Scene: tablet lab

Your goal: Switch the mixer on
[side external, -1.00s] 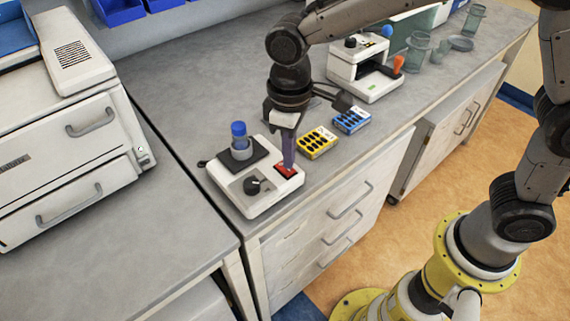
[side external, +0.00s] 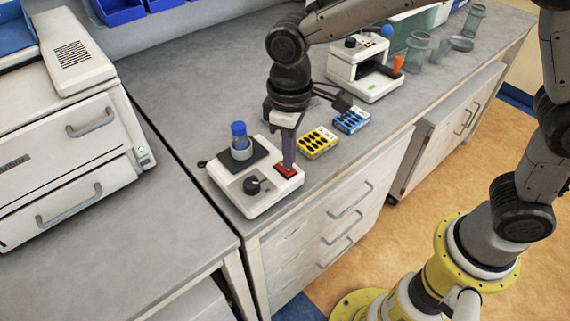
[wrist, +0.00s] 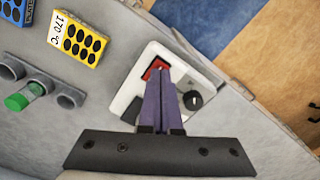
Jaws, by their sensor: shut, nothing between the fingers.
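The mixer (side external: 263,202) is a white box near the bench's front edge, with a dark plate, a black knob (side external: 252,186) and a red switch (side external: 287,170). A blue-capped vial (side external: 239,140) stands upright on its plate. My gripper (side external: 288,165) is shut and empty, pointing down with its purple fingertips at the red switch. In the wrist view the fingertips (wrist: 161,76) overlap the red switch (wrist: 155,68), with the knob (wrist: 193,100) beside them. I cannot tell whether the tips press it. The plate is mostly hidden there by the fingers.
Yellow (side external: 318,142) and blue (side external: 351,120) blister packs lie right of the mixer. A white press-like device (side external: 366,68) and clear beakers (side external: 418,50) stand farther back. A white cabinet-like machine (side external: 80,130) is at left. A tube rack with a green-capped tube (wrist: 18,101) shows in the wrist view.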

